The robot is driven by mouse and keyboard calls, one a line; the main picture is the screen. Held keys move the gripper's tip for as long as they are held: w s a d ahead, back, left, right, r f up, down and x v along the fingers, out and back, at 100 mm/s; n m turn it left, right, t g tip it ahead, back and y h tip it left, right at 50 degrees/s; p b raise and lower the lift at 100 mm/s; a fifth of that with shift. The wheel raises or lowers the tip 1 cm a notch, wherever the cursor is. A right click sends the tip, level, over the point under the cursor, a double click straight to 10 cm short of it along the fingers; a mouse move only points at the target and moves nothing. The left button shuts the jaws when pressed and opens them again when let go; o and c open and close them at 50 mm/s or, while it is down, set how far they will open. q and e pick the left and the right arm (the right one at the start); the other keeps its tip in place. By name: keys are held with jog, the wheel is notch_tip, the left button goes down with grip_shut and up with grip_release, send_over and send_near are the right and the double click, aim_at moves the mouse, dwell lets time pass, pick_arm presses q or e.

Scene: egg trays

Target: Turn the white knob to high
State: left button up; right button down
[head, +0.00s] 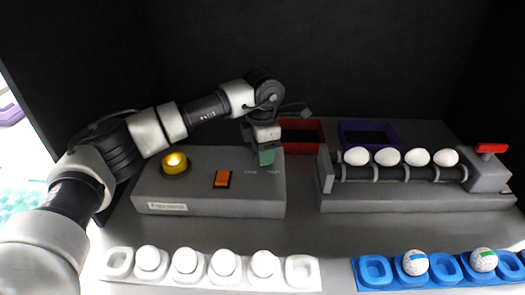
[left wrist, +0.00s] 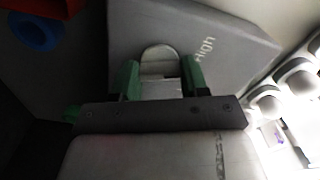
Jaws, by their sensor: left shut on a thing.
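My left gripper (head: 265,155) points down at the right end of the grey control box (head: 215,205) in the head view. In the left wrist view its green fingers (left wrist: 161,80) are closed on both sides of the white knob (left wrist: 158,55), whose rounded top shows between them. The word "High" is printed on the box beside the knob, to its right in that view. In the head view the gripper hides the knob, and small lettering shows on both sides of the fingers. My right gripper is not in view.
The box also carries a lit yellow button (head: 175,162) and an orange switch (head: 222,179). A red bin (head: 302,148) and a purple bin (head: 369,125) stand behind. A roller rack (head: 420,198) holds several white eggs. White (head: 119,262) and blue (head: 372,270) egg trays lie in front.

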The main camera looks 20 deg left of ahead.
pick_arm(q)
jog(key=shift+n, duration=2.3)
jog(key=shift+r, duration=0.1)
jog(key=o, duration=0.9)
notch_tip(320, 180, up, 11)
jog(key=shift+f+b, duration=0.15)
jog(key=shift+b, duration=0.2)
